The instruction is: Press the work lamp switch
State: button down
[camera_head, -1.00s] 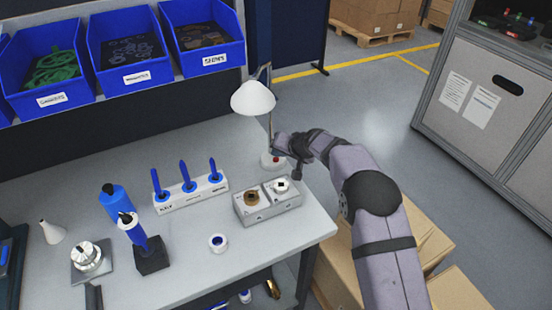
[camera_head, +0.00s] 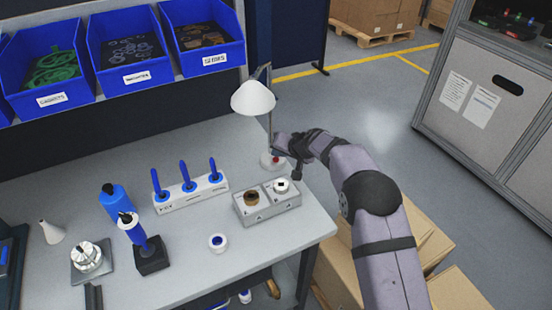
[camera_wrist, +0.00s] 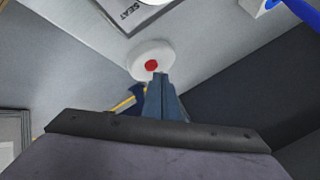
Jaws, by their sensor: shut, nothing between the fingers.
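The work lamp (camera_head: 254,98) has a white cone shade on a thin metal post and stands at the right rear of the bench. Its round white base (camera_head: 268,164) carries a red switch button (camera_wrist: 152,65), which the wrist view shows clearly. My gripper (camera_wrist: 157,76) is shut and empty, its fingertips right at the near edge of the red button. I cannot tell whether they touch it. In the head view my gripper (camera_head: 283,157) is small and partly hidden by my wrist beside the lamp base.
A grey two-well fixture (camera_head: 266,212) sits just in front of the lamp. A white rack (camera_head: 190,198) with blue-handled tools stands to its left, and a small white-and-blue ring (camera_head: 218,242) lies nearer. Blue bins (camera_head: 125,52) line the back. Cardboard boxes (camera_head: 430,245) stand below the bench's right edge.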

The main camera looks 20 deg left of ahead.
jog(key=shift+f+b, duration=0.45)
jog(key=shift+b, duration=0.2)
jog(key=shift+r, duration=0.55)
dwell(0.3)
jog(key=shift+r+p, duration=1.9)
jog(key=shift+r, duration=1)
